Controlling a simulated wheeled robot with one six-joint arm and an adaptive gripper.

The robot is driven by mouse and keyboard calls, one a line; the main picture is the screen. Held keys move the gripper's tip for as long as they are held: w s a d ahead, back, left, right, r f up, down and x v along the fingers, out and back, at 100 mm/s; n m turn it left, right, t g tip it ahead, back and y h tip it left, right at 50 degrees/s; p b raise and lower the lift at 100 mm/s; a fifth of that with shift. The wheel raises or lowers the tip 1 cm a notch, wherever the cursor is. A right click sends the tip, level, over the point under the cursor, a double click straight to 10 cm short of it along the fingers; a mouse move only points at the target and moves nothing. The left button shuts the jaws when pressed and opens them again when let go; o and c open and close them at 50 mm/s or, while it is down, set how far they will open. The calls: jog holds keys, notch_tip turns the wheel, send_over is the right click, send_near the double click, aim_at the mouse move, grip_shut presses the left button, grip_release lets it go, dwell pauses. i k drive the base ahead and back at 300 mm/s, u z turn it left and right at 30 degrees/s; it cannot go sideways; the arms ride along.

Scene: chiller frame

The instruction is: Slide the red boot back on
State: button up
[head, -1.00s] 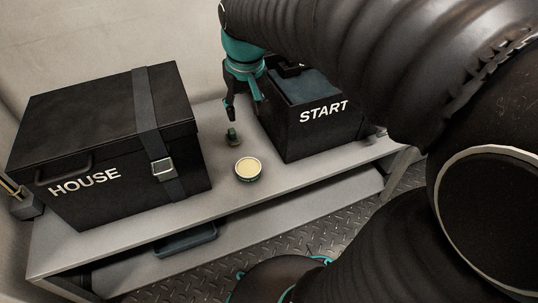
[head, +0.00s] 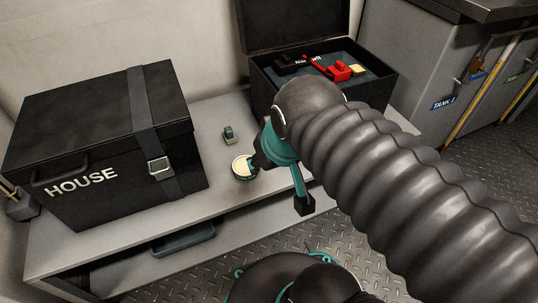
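The START box stands open at the back right of the bench, its raised black lid (head: 292,25) leaning up behind it. Inside is a blue-grey battery top (head: 345,88). A chunky red piece (head: 340,71), likely the red boot, lies on it, with a thinner red strip (head: 318,66) to its left. I cannot tell whether the boot covers a terminal. My gripper (head: 280,184) is low at the bench's front edge, fingers spread wide and nothing visible between them. One finger is beside the round tin (head: 243,167); touching is unclear. My arm hides the box's front.
A small green object (head: 229,134) stands on the bench (head: 205,207) behind the tin. The closed, strapped HOUSE box (head: 105,150) fills the left. A grey tank cabinet (head: 430,85) stands at right.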

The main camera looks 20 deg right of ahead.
aim_at(341, 72)
jog(key=z, duration=0.9)
